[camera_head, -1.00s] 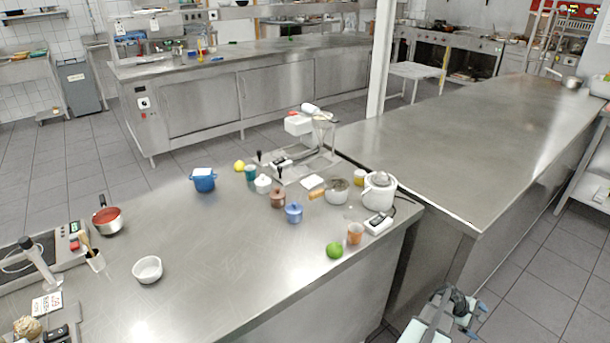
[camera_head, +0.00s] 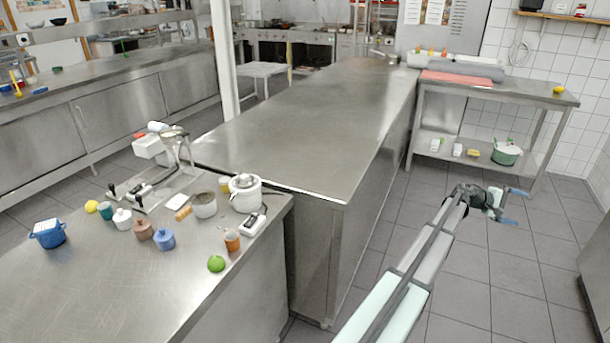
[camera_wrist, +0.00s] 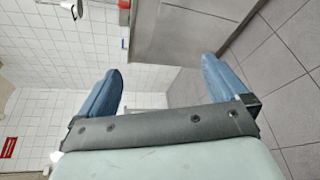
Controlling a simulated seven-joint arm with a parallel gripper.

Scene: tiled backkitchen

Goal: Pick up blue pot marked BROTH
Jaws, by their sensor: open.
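A larger blue pot (camera_head: 48,235) with handles stands at the left of the near steel counter, with a white patch on top. A small blue lidded pot (camera_head: 165,240) stands farther right on the same counter. I cannot read BROTH on either one. My gripper (camera_head: 513,207) is at the right, over the tiled floor, far from both pots. In the wrist view its two blue fingers (camera_wrist: 163,66) are spread apart with nothing between them. No pot shows in the wrist view.
Around the small blue pot stand a brown pot (camera_head: 143,230), a white pot (camera_head: 122,219), an orange cup (camera_head: 232,240), a green lime (camera_head: 216,264) and a white kettle (camera_head: 245,193). The floor around my gripper is clear.

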